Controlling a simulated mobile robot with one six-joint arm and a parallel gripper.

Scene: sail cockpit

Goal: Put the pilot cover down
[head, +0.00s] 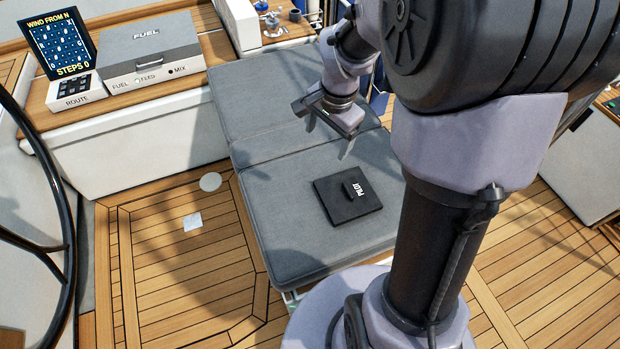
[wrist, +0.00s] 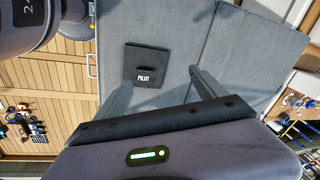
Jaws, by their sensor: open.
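The pilot cover (head: 336,208) is a flat black square plate with a raised handle and the white word PILOT. It lies flat on the near part of the grey cushion (head: 270,212). In the wrist view the pilot cover (wrist: 139,62) shows beyond my fingertips, a little left of the middle. My gripper (head: 328,136) is open and empty, above the cushion and apart from the cover, on its far side in the head view. Both fingers also show in the wrist view (wrist: 158,82), with nothing between them.
A grey FUEL box (head: 148,55) and a ROUTE panel (head: 74,92) with a lit screen stand on the left bench. A black wheel (head: 60,200) is at the far left. Small items (head: 280,18) sit on a wooden surface at the back. The teak floor is mostly clear.

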